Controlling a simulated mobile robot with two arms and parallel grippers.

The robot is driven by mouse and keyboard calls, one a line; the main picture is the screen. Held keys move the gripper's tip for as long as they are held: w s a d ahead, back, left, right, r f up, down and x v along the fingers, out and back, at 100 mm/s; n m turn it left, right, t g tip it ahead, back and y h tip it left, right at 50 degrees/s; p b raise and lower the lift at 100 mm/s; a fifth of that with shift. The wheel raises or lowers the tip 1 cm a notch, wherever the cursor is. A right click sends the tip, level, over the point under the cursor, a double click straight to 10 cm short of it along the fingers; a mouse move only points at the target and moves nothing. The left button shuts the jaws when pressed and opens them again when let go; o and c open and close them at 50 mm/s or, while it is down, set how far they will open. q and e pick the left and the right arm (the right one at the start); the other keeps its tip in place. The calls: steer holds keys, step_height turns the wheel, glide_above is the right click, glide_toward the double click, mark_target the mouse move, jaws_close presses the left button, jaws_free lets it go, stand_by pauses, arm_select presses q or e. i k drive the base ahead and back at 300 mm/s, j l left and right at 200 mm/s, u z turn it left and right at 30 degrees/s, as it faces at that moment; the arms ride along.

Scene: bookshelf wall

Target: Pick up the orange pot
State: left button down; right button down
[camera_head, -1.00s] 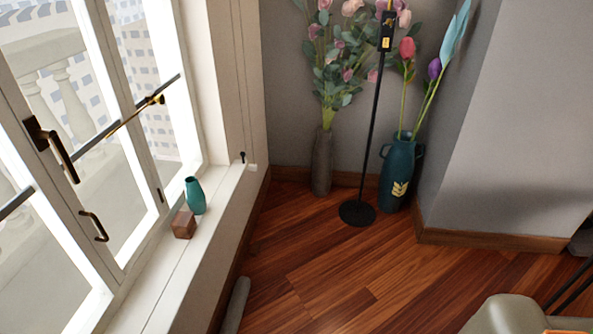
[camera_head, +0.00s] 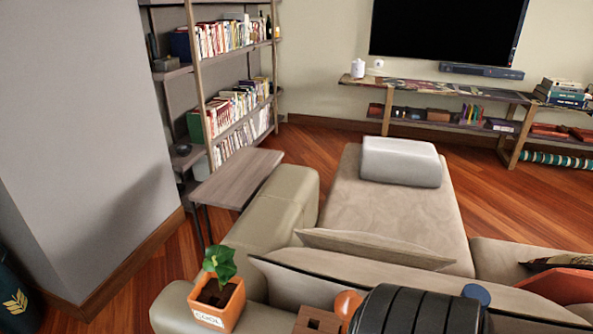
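The orange pot (camera_head: 216,311) is at the bottom of the head view, left of centre. It is a squarish planter with dark soil, a green leafy plant (camera_head: 219,263) and a pale label with dark lettering on its front. It looks upright, by the near end of the beige sofa (camera_head: 268,215). Neither of my grippers shows in this view.
Right of the pot are a brown block (camera_head: 319,321), an orange round thing (camera_head: 347,304), a large black ribbed object (camera_head: 420,312) and a blue round thing (camera_head: 476,293). A grey wall (camera_head: 80,130) stands left. Wood floor (camera_head: 318,143) shows beyond the sofa.

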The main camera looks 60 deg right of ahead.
mark_target(217, 301)
steer(key=z, duration=1.15)
